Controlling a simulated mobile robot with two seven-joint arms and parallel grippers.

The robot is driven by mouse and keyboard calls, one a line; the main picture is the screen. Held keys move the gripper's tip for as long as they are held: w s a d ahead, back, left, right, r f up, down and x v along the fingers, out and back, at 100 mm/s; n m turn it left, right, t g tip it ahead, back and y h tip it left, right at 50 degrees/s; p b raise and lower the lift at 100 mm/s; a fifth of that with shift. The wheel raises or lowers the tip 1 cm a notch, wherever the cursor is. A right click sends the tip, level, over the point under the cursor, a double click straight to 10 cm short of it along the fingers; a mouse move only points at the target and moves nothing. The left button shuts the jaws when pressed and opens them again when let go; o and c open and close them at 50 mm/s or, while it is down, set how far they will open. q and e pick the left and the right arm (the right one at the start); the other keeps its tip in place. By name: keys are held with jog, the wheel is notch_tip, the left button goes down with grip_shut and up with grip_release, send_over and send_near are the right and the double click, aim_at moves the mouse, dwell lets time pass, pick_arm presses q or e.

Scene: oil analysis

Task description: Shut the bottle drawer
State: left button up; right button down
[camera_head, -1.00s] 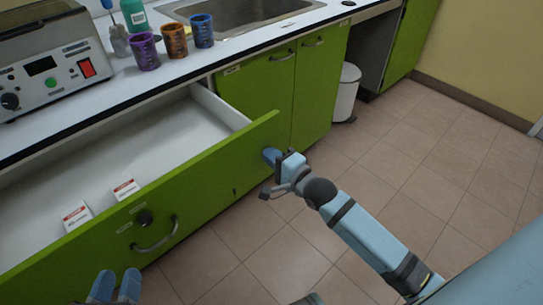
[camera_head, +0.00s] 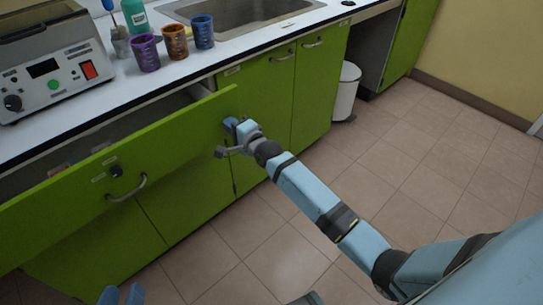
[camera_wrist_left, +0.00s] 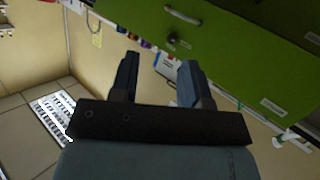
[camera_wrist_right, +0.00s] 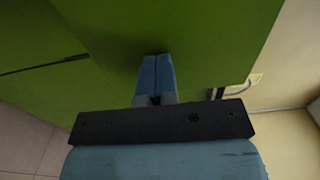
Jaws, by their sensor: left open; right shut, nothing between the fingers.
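My left gripper (camera_head: 122,294) is at the bottom edge of the head view, away from the drawer. In the left wrist view its fingers (camera_wrist_left: 160,75) are apart and empty.
On the counter stand a grey device (camera_head: 50,75), a purple cup (camera_head: 145,50), an orange cup (camera_head: 175,40), a blue cup (camera_head: 202,32) and a sink (camera_head: 230,15). A white bin (camera_head: 347,90) stands by the cabinets. The tiled floor is clear.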

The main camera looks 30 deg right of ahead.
jog(key=b+x, duration=0.2)
jog(key=x, duration=0.3)
jog(key=b+x, duration=0.1)
jog(key=x, duration=0.5)
jog(key=shift+w+a+f+b, duration=0.1)
jog(key=shift+w+f+b, duration=0.15)
jog(key=shift+b, duration=0.1)
jog(key=shift+w+r, duration=0.1)
jog(key=shift+w, duration=0.15)
pick_arm(q)
jog(key=d+r+t+h, duration=0.3)
jog(key=r+t, duration=0.1)
jog(key=r, duration=0.4)
jog(key=shift+d+r, duration=0.15)
jog(key=shift+r, duration=0.15)
pick_arm(e)
jog(key=shift+w+r, duration=0.1)
jog(key=shift+r, duration=0.3)
